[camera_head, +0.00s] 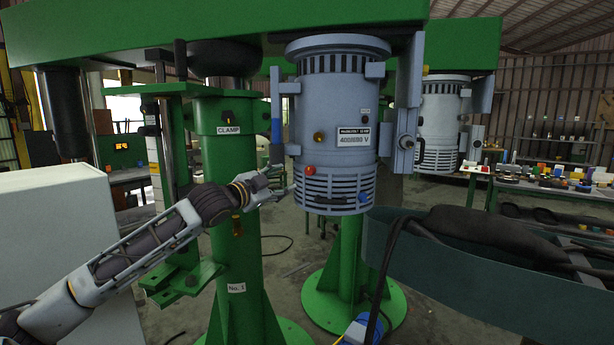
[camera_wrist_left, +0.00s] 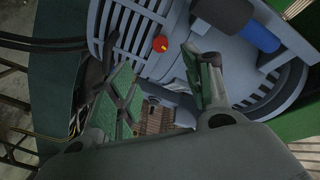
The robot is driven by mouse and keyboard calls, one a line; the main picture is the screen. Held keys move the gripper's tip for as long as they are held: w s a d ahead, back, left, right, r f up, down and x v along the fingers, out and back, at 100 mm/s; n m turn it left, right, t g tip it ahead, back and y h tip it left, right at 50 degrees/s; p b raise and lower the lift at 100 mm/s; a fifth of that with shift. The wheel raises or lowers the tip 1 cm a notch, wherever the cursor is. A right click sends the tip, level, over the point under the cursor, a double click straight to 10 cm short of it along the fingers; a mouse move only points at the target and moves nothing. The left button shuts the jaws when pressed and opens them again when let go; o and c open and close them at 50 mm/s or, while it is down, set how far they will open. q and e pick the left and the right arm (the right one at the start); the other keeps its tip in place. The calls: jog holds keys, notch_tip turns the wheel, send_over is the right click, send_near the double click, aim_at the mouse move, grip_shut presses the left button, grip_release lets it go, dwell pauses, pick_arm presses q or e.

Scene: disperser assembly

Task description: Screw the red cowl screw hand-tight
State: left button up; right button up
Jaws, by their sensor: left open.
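The red cowl screw (camera_head: 309,170) sits low on the front left of the blue-grey motor housing (camera_head: 335,100), just above the lower vent slots. It also shows as a small red head in the left wrist view (camera_wrist_left: 160,44). My left gripper (camera_head: 280,182) is left of the screw and slightly lower, near the housing's edge. In the left wrist view its two green-padded fingers (camera_wrist_left: 165,80) are spread apart with nothing between them. The screw shows beyond the fingertips, apart from them. How far the screw is seated cannot be told. My right gripper is not in view.
A green column marked CLAMP (camera_head: 228,150) stands behind my left arm. A dark green bin (camera_head: 470,265) with black contents is at the right. A second motor (camera_head: 443,120) hangs behind.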

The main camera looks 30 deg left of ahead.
pick_arm(q)
jog(key=shift+w, duration=0.25)
jog(key=w, duration=0.3)
jog(key=shift+p, duration=0.4)
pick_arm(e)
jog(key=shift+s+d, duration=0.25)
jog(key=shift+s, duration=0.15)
